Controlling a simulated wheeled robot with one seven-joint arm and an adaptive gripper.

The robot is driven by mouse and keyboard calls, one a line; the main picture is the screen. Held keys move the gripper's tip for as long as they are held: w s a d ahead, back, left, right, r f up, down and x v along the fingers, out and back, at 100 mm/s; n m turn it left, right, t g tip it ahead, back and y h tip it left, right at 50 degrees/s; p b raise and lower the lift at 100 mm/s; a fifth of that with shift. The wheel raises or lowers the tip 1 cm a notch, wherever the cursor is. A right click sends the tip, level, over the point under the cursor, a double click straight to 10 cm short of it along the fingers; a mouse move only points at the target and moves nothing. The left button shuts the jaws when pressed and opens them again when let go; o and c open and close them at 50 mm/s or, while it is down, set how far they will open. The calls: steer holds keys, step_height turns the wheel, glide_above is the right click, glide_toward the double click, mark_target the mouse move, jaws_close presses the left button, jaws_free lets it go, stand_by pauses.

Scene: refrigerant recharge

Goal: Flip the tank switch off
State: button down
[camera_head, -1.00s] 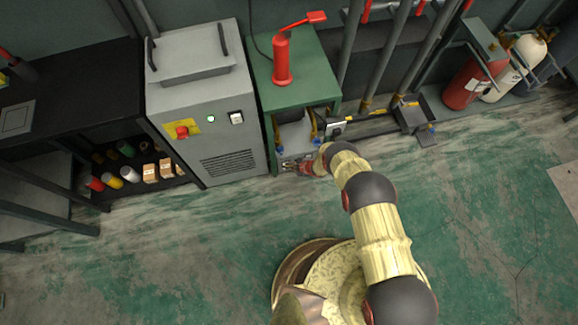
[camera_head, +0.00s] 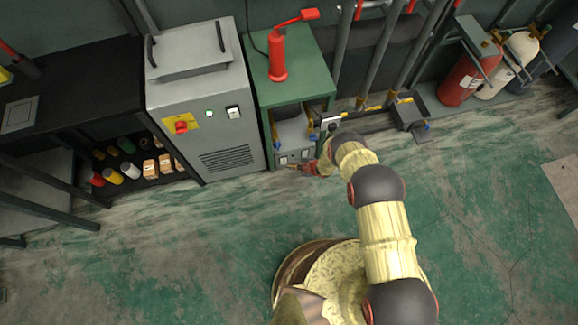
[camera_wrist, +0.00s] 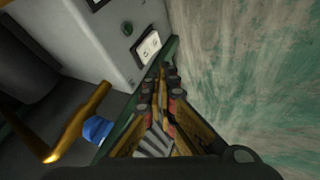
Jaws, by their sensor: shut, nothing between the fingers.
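The tank (camera_head: 294,133) is a grey box low inside the green stand, with small switch plates on its lower front. I cannot tell which way the rocker is tipped. My gripper (camera_head: 294,166) is shut and empty, low in front of the tank's front. In the wrist view its fingertips (camera_wrist: 170,73) are close to the rocker switch, below and right of it; contact cannot be told.
The green stand (camera_head: 306,72) carries a red jack-like tool (camera_head: 278,58). A grey machine (camera_head: 203,95) with a red knob and its own switch stands to the left. The floor (camera_head: 180,250) in front is open.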

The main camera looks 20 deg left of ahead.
steer(key=r, duration=0.1)
steer(key=d+r+p, duration=0.1)
steer(key=r, duration=0.1)
steer(key=d+r, duration=0.1)
steer(key=shift+d+r, duration=0.2)
steer(key=shift+r, duration=0.05)
stand_by(0.4)
